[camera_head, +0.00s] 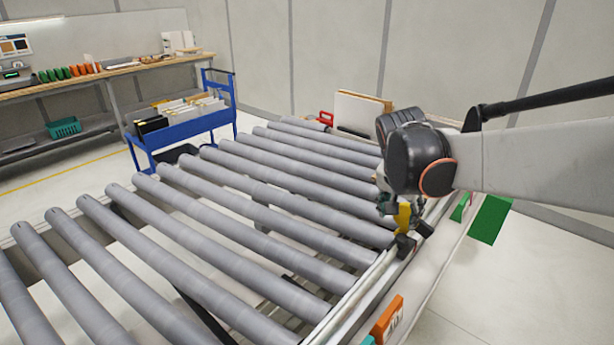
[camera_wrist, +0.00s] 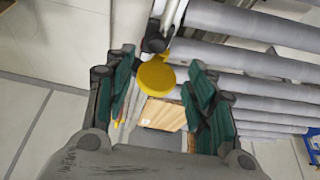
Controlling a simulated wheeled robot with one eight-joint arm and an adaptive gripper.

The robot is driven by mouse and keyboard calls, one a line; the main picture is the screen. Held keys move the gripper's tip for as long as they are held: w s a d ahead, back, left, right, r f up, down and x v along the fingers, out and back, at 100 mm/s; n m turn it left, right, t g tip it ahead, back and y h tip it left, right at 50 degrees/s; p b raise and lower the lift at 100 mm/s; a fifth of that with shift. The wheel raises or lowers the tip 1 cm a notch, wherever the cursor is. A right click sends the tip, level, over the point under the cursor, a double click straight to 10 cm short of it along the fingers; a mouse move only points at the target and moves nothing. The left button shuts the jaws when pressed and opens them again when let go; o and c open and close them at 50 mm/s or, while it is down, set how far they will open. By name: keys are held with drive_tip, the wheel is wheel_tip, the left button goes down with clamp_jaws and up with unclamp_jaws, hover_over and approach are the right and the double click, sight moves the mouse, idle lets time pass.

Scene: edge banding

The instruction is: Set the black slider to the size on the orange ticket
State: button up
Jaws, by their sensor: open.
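The black slider (camera_head: 404,246) sits on the light rail along the right side of the roller table; it also shows in the wrist view (camera_wrist: 155,43). A yellow knob (camera_head: 403,217) stands by the slider, and its round yellow face (camera_wrist: 155,77) lies between my finger pads in the wrist view. My gripper (camera_wrist: 165,88) is open, with green pads either side of the knob; I cannot tell whether they touch it. In the head view my gripper (camera_head: 405,212) is at the knob, partly hidden by my wrist. The orange ticket (camera_head: 387,320) is at the front right; its marking is too small to read.
Grey rollers (camera_head: 250,187) fill the middle. A green piece (camera_head: 490,220) is beyond the rail at right. Panels (camera_head: 361,112) stand at the back. A blue cart (camera_head: 185,122) and a workbench (camera_head: 100,75) are at the left. Open floor lies right of the rail.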

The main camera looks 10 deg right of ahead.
sight(402, 237)
drive_tip(key=shift+m, duration=0.3)
drive_tip(key=b+x, duration=0.1)
drive_tip(key=x, duration=0.3)
drive_tip(key=b+x, duration=0.2)
drive_tip(key=x, duration=0.3)
drive_tip(key=d+b+x, duration=0.1)
drive_tip(key=x, duration=0.4)
drive_tip(key=shift+w+d+b, duration=0.1)
drive_tip(key=shift+w+b, duration=0.15)
drive_tip(key=shift+b, duration=0.1)
drive_tip(key=shift+r, duration=0.1)
